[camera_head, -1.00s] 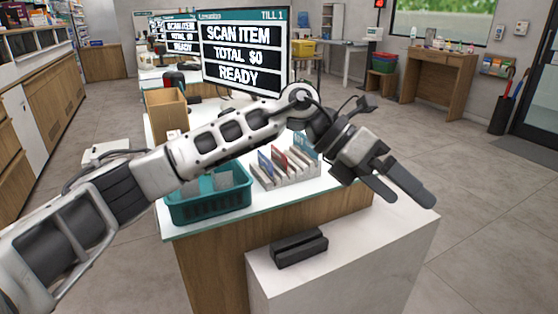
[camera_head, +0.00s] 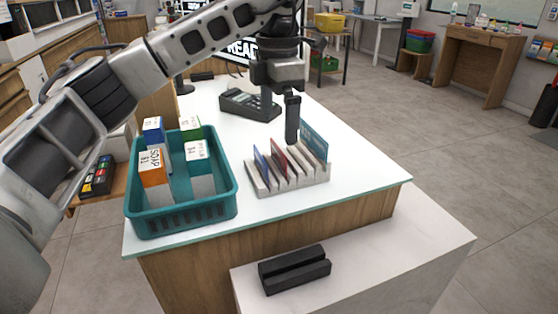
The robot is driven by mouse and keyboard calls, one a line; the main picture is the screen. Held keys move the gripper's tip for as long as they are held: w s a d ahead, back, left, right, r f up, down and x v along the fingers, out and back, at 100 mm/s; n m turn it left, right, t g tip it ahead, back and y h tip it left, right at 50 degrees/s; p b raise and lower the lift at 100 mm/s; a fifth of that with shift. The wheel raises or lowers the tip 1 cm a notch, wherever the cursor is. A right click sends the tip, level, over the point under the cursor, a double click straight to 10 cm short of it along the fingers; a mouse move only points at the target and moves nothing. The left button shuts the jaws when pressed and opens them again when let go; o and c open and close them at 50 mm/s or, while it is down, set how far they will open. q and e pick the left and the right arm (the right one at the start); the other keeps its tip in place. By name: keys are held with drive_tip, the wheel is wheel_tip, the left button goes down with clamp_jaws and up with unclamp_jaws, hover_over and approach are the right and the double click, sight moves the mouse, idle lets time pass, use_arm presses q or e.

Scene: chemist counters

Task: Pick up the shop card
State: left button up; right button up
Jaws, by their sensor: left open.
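A pale slotted rack (camera_head: 290,183) on the counter holds upright cards: a blue card (camera_head: 261,164), a red card (camera_head: 279,158) and a taller teal card (camera_head: 314,141). No readable label tells which of them is the shop card. My left gripper (camera_head: 283,119) points down just above and behind the rack, close to the teal card's left side. It is open, with nothing seen between its fingers. The near finger hides part of the far one. My right gripper is not in view. A black block with a slot (camera_head: 295,268) lies on the lower white ledge.
A teal basket (camera_head: 183,222) with several boxes stands left of the rack. A card terminal (camera_head: 246,105) sits behind it, and the till screen (camera_head: 243,50) is partly hidden by my arm. The white counter (camera_head: 350,178) is clear right of the rack.

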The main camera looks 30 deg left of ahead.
sight(278, 149)
use_arm(q)
drive_tip(key=f, duration=0.7)
drive_tip(key=shift+s+d+f+p, duration=0.1)
drive_tip(key=shift+s+p, duration=0.15)
drive_tip(key=shift+p, duration=0.05)
drive_tip(key=c, duration=1)
